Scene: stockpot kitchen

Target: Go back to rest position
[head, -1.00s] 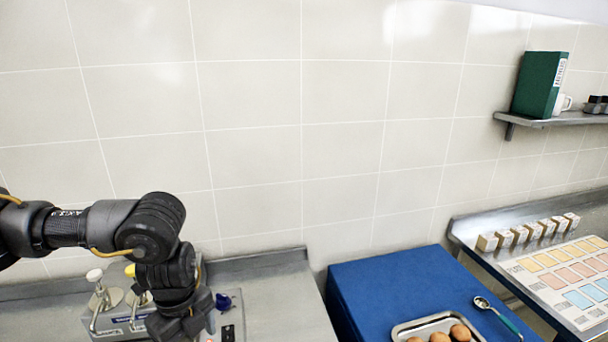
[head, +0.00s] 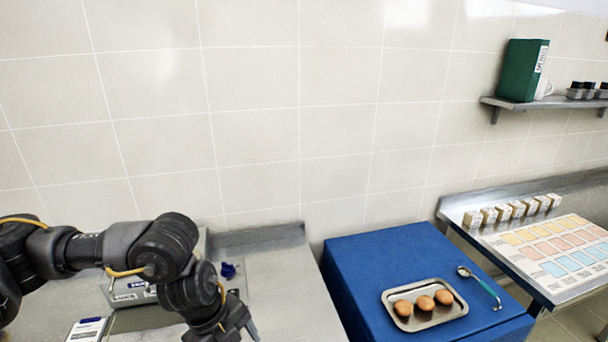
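My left arm comes in from the left of the head view, bent over the steel counter (head: 285,275). My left gripper (head: 245,330) points down at the bottom edge of the picture. Only part of it shows, so its opening and anything between its fingers cannot be made out. My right gripper is not in view.
Behind my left arm stands a steel appliance (head: 122,293), with a small blue object (head: 228,270) beside it. A blue cabinet (head: 365,255) bears a metal tray (head: 452,313) with brown eggs (head: 425,303) and a spoon (head: 484,284). A colour chart (head: 560,262) lies right.

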